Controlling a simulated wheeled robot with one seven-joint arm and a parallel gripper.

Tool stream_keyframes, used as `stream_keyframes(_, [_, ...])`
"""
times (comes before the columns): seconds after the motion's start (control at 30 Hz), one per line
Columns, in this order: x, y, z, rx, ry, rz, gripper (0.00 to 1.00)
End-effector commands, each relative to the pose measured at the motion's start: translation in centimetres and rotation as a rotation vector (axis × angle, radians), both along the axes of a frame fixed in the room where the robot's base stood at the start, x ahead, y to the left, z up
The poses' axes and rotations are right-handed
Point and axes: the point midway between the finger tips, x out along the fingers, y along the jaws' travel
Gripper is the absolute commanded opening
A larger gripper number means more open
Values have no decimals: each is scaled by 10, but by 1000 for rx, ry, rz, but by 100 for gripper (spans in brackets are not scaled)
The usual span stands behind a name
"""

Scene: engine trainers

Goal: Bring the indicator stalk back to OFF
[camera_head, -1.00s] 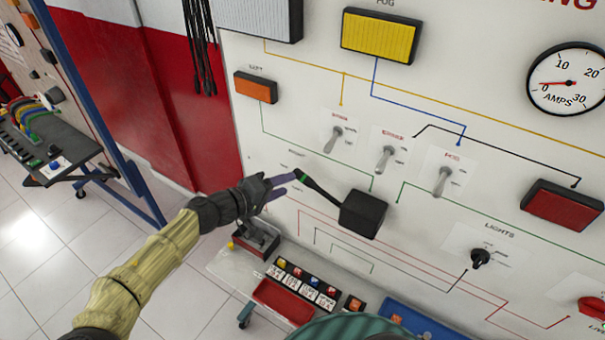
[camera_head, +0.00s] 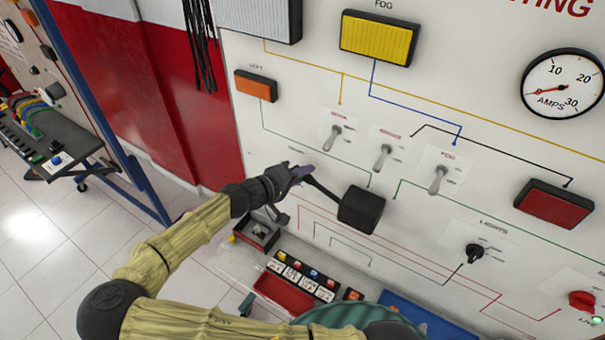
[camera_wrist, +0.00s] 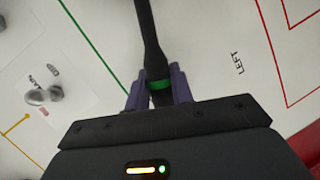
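The indicator stalk (camera_head: 322,189) is a thin black lever that sticks out up and left from a black box (camera_head: 361,209) on the white panel. My gripper (camera_head: 299,173) is at the stalk's outer end. A "LEFT" label (camera_wrist: 237,63) is on the panel to the right of the stalk. No OFF mark for the stalk is readable.
Toggle switches (camera_head: 383,157) and a black lights knob (camera_head: 475,253) are on the panel right of the stalk. An orange lamp (camera_head: 256,86) is above my gripper. A red tray (camera_head: 284,292) and small parts are below. A cart (camera_head: 60,150) stands at the left.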

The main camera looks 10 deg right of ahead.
Motion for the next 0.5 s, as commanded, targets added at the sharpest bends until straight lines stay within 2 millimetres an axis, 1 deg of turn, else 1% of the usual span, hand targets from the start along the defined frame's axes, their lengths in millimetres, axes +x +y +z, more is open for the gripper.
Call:
stream_keyframes(0.17, [0, 0, -1, -2, 2, 1, 0])
stream_keyframes(0.27, [1, 1, -7, -23, 23, 0, 0])
stream_keyframes(0.5, [5, 6, -38, -166, 165, 0, 0])
